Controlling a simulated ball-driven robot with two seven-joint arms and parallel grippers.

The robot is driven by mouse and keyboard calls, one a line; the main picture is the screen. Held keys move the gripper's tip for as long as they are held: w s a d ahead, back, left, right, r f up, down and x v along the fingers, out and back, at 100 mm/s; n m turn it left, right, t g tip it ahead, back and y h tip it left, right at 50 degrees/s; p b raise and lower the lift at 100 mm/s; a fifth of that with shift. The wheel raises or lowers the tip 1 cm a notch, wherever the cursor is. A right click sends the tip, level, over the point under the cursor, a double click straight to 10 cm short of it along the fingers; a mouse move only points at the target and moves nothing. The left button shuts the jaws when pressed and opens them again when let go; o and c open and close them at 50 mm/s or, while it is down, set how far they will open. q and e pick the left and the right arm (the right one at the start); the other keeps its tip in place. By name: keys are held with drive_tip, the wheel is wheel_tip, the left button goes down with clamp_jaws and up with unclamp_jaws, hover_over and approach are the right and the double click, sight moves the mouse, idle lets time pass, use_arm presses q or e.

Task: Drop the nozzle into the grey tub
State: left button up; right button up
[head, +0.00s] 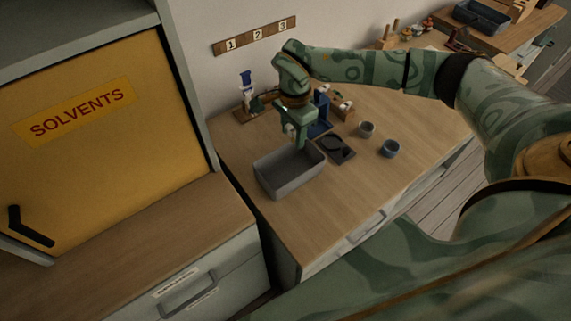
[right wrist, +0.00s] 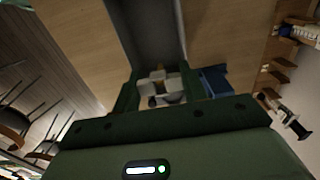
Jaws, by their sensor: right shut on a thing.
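The grey tub (head: 263,183) is an open rectangular box on the wooden bench, and it looks empty inside from the head view. The tub (right wrist: 155,30) also shows beyond my fingers in the right wrist view. My right gripper (head: 300,140) is over the tub's back edge, fingers pointing down. In the right wrist view my right gripper (right wrist: 160,92) is shut on a small pale grey-white thing with a dark part, seemingly the nozzle (right wrist: 157,75). In the head view the nozzle is too small or hidden to make out. My left gripper is not in view.
A blue stand (head: 318,128) is close behind and right of my gripper. A yellow solvents cabinet (head: 80,150) stands at left. The bench front is clear.

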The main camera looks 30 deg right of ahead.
sight(293, 141)
wheel_tip(293, 141, down, 4)
drive_tip(key=b, duration=0.2)
drive_tip(key=shift+b, duration=0.35)
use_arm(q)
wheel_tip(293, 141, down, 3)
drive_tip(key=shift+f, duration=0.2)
use_arm(e)
drive_tip(key=shift+r, duration=0.15)
drive_tip(key=o, duration=0.8)
drive_tip(key=shift+o, duration=0.2)
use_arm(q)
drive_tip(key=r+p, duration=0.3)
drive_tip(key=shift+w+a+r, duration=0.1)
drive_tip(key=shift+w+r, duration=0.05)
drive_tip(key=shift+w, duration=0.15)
use_arm(e)
wheel_tip(293, 141, up, 16)
drive_tip(key=shift+r, duration=0.2)
